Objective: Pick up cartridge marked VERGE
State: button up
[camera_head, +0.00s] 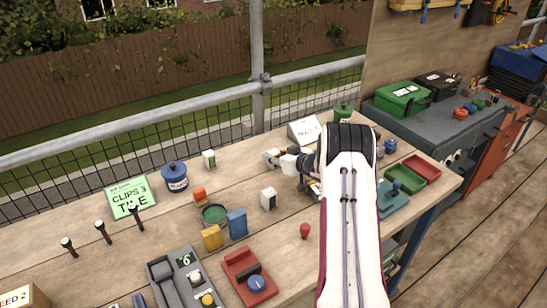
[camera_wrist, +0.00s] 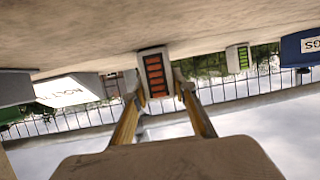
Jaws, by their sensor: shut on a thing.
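In the wrist view, which is upside down, my gripper (camera_wrist: 158,92) has its two yellowish fingers on either side of a pale cartridge (camera_wrist: 154,72) with orange bars on a dark panel. The cartridge is at the fingertips, close to the bench top. I cannot read the name VERGE on it. In the head view my gripper (camera_head: 312,187) is mostly hidden by my arm, and I cannot make out the held cartridge. A second pale cartridge with green bars (camera_wrist: 238,58) stands farther off; it also shows in the head view (camera_head: 208,159). A white block with a dark panel (camera_head: 268,199) stands left of my gripper.
A blue pot (camera_head: 175,177), a blue block (camera_head: 237,223), a yellow block (camera_head: 212,238) and a red device (camera_head: 249,277) stand to the left. A white sign box (camera_head: 304,130) is behind my gripper. Green (camera_head: 405,180) and red (camera_head: 422,168) trays lie right of my arm.

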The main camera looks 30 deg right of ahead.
aim_at(273, 151)
jog(key=shift+r, duration=4.95)
